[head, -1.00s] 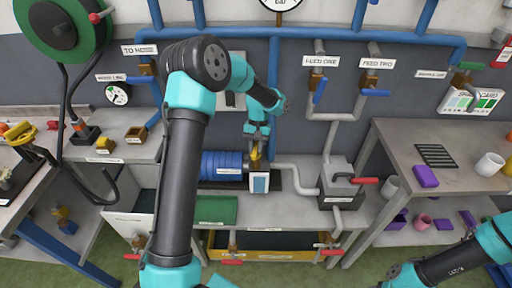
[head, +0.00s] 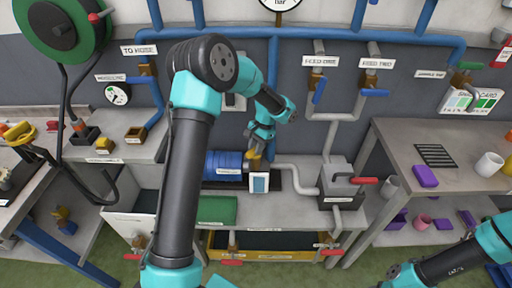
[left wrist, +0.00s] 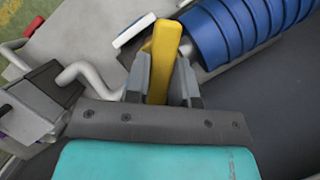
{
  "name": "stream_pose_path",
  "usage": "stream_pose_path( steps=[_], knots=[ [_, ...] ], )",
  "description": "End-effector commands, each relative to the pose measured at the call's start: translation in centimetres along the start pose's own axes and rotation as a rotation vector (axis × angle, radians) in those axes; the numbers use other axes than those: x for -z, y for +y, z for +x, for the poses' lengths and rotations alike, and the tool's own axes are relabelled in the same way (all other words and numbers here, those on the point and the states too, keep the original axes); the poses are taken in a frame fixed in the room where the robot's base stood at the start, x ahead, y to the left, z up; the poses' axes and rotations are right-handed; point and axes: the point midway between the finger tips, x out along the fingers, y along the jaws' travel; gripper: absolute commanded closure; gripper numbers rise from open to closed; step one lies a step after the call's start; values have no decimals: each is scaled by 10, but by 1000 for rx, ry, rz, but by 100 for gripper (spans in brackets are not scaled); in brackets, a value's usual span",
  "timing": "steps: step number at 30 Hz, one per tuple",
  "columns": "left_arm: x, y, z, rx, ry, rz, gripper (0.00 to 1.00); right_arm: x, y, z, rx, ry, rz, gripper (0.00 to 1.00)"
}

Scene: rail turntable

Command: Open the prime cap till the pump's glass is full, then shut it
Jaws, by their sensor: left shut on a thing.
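The pump stands on the middle bench, with a blue ribbed motor (head: 223,162) on its left. Its glass (head: 260,183) is a small white-framed pane facing me, blue-grey inside; I cannot tell the level for sure. The yellow prime cap (head: 254,163) is on top of the pump, mostly covered by my left gripper (head: 256,155). In the left wrist view the cap's long yellow bar (left wrist: 163,60) sits between the fingers of the left gripper (left wrist: 162,75), which is shut on it. My right arm shows at the lower right, its gripper outside the picture.
A grey box with a red lever (head: 366,181) stands right of the pump, joined by a pale pipe (head: 296,172). Feed valves with blue handles (head: 320,90) hang above. A green tray (head: 217,209) lies left in front. The right table holds a mug (head: 489,164) and purple blocks.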

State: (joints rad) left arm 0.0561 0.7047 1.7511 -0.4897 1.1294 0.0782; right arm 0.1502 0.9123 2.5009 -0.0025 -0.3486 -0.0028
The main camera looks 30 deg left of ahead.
Motion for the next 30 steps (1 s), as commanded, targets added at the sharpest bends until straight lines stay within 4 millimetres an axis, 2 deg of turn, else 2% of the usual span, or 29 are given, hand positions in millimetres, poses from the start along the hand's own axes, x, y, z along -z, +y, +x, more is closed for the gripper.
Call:
stream_pose_path(
  steps=[18,30],
  knots=[
    [-2,3,4,216,-6,535,100,0,0,0,0,0,0,51],
    [-2,4,5,301,-6,744,100,0,0,0,0,0,0,51]
  ],
)
